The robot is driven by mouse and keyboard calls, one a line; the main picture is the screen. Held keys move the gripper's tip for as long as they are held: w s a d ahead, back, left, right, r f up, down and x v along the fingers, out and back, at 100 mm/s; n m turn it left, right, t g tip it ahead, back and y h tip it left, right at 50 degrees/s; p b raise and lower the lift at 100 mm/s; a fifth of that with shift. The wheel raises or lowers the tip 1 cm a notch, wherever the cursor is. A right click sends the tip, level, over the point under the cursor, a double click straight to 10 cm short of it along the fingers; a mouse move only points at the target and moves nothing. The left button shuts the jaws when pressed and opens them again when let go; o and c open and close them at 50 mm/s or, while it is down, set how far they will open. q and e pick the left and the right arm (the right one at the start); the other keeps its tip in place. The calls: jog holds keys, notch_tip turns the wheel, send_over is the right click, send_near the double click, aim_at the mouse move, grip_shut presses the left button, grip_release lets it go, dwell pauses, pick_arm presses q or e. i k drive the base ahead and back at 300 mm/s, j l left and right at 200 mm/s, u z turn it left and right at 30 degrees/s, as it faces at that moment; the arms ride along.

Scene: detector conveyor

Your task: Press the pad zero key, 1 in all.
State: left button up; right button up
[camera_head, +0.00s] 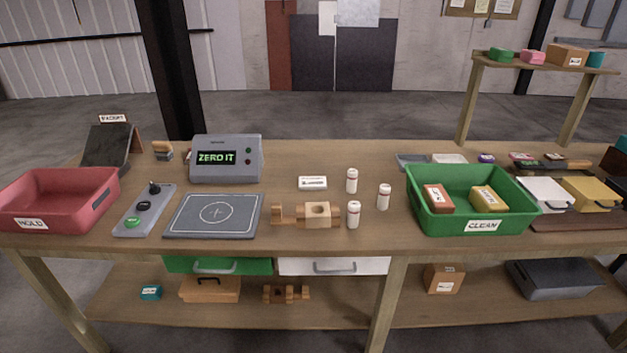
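A grey display box (226,159) stands at the back left of the bench, its screen reading "ZERO IT" in green. In front of it lies a flat grey pad (214,215) with a circle and cross mark, bare on top. Left of the pad is a slim grey control panel (146,210) with a green button (132,222) near its front, a dark button (144,206) in the middle and a dark knob (154,187) at the back. The button labels are too small to read. Neither gripper is in view.
A red bin (60,198) marked "HOLD" stands left of the panel. Right of the pad are a wooden fixture (318,214), several white bottles (352,181) and a white box (313,183). A green bin (474,213) marked "CLEAN" holds two boxes. The space above the panel and pad is clear.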

aim_at(144, 205)
jog(key=i+l, duration=0.8)
jog(key=i, duration=0.05)
